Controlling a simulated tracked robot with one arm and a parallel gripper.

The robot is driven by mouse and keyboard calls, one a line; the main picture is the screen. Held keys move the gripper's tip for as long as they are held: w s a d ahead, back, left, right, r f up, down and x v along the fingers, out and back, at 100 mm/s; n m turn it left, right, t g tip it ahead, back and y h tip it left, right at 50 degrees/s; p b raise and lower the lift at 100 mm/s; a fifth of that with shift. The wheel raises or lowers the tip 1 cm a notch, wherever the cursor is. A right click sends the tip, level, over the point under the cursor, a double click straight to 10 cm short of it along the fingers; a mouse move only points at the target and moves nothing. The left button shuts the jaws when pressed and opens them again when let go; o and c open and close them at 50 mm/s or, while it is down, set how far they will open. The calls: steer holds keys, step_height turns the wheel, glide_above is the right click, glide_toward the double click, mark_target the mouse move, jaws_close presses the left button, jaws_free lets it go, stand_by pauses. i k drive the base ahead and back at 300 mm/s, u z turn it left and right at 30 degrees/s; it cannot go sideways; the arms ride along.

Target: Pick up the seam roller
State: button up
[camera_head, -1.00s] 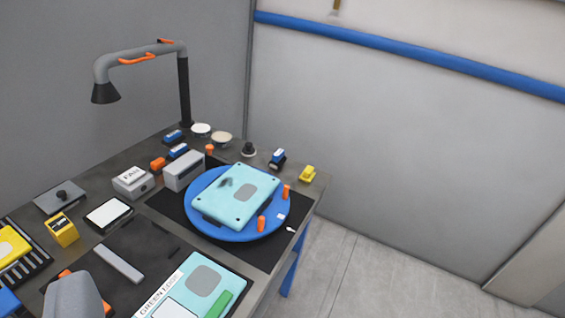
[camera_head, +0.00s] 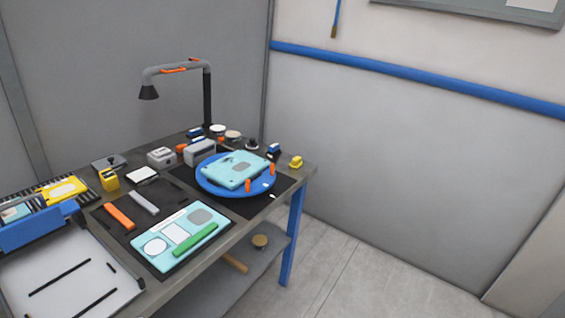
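No thing can be surely told as the seam roller from this distance. A small blue and black piece (camera_head: 274,150) stands at the far right part of the workbench (camera_head: 306,171), behind the blue turntable. On the lower shelf (camera_head: 207,296), a wooden handle (camera_head: 235,263) and a round tan-topped piece (camera_head: 261,241) show partly beneath the bench top. My gripper is not in view, so its hold and opening do not show.
A blue turntable (camera_head: 207,185) bears a pale teal panel (camera_head: 235,169). A green bar (camera_head: 195,239) lies on another teal panel (camera_head: 150,262). A grey lamp arm (camera_head: 207,95) rises at the back. A blue-barred white tray (camera_head: 60,280) is at front left. Floor at right (camera_head: 390,275) is clear.

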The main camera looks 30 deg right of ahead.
mark_target(274, 150)
steer(key=z, duration=0.4)
steer(key=i, duration=0.55)
steer(key=z, duration=0.8)
steer(key=i, duration=2.7)
steer(key=u, duration=0.45)
